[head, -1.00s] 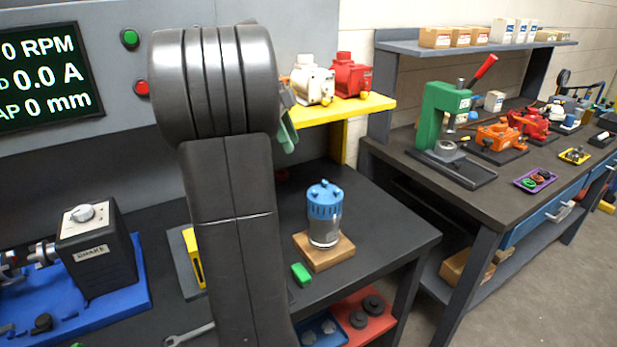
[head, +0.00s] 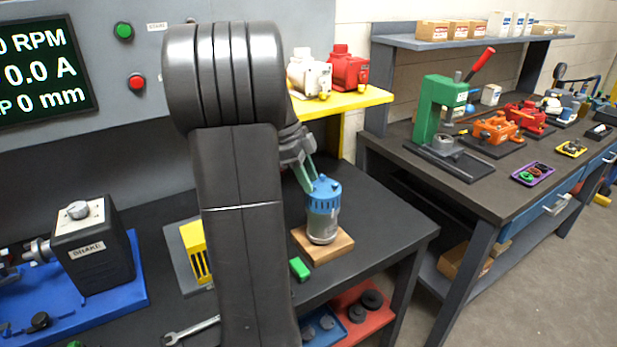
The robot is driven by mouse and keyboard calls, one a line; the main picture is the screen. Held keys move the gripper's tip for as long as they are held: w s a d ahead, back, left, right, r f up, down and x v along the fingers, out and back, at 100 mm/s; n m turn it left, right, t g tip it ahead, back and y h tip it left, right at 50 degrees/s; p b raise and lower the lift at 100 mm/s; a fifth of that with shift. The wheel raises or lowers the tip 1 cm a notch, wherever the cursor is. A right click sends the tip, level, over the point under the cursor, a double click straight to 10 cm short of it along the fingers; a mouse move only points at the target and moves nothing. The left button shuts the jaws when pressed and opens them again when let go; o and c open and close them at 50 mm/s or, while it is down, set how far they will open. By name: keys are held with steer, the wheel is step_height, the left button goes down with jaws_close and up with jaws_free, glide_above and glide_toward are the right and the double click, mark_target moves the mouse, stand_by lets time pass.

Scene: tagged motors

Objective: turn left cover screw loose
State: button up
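A motor with a silver body and a blue cover (head: 324,193) stands upright on a wooden block (head: 338,246) on the dark bench. Small blue knobs show on top of the cover, but I cannot make out which is the left screw. My gripper (head: 309,181) has two green fingers and comes down from behind my arm to the cover's upper left. The fingers show a gap between them. The fingertips are close to the cover's top; whether they touch a screw is too small to tell.
A green block (head: 299,269) lies in front of the wooden block. A yellow slotted part (head: 195,252) and a wrench (head: 190,331) lie to the left, near the black brake box (head: 93,247). A yellow shelf (head: 345,102) with two motors stands behind.

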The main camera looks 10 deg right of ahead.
steer(key=shift+f, duration=0.2)
jaws_close()
